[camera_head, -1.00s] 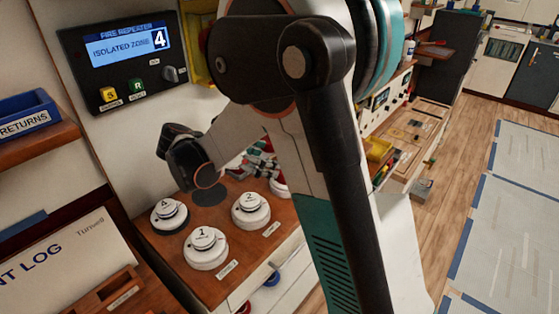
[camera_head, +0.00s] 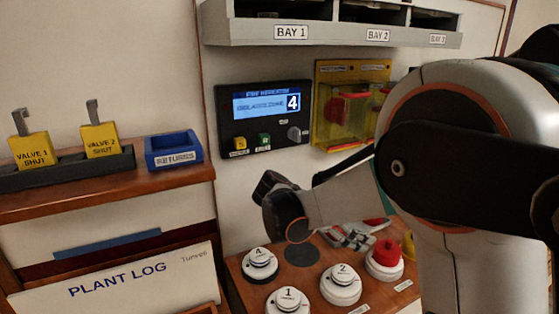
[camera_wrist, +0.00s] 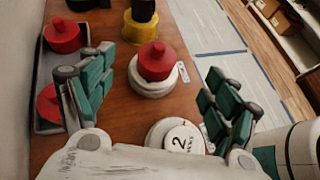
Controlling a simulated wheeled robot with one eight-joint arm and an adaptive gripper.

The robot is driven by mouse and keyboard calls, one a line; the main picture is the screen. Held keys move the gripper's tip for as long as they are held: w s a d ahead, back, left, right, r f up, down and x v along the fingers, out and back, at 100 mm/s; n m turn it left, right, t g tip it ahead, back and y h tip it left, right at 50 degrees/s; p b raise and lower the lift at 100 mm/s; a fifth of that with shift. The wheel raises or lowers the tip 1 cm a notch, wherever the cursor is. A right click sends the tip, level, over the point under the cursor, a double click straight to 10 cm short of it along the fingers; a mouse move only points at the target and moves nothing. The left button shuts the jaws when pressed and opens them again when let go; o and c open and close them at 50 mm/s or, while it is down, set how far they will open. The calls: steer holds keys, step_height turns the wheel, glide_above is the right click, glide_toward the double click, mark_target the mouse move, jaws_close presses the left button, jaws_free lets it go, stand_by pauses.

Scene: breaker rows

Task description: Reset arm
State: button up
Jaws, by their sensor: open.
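My gripper (camera_wrist: 158,100) is open in the wrist view, with its green-padded fingers spread wide and nothing between them. Below and between the fingers are a white round unit with a red cap (camera_wrist: 156,62) and the white unit marked 2 (camera_wrist: 180,140). In the head view my arm comes in from the right and bends down over the wooden counter (camera_head: 240,275). The fingers are only partly visible there, behind my wrist. The red-capped unit (camera_head: 385,256) and unit 2 (camera_head: 341,284) show beside my arm.
Units 4 (camera_head: 259,264) and 1 (camera_head: 288,301) stand on the counter near a dark round patch (camera_head: 301,253). A grey tray (camera_wrist: 45,95) holds red caps. The panel (camera_head: 266,115) reads isolated zone 4. A shelf holds the blue returns bin (camera_head: 174,151).

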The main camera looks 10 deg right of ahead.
steer(key=s+a+m+t+y, duration=0.3)
steer(key=s+m+y, duration=0.3)
steer(key=s+m, duration=0.2)
steer(key=s+a+m+t+y, duration=0.3)
steer(key=s+m+y, duration=0.3)
steer(key=s+m, duration=0.3)
steer(key=shift+s+r+t, duration=0.3)
steer(key=shift+s+t, duration=0.3)
steer(key=shift+s, duration=1.35)
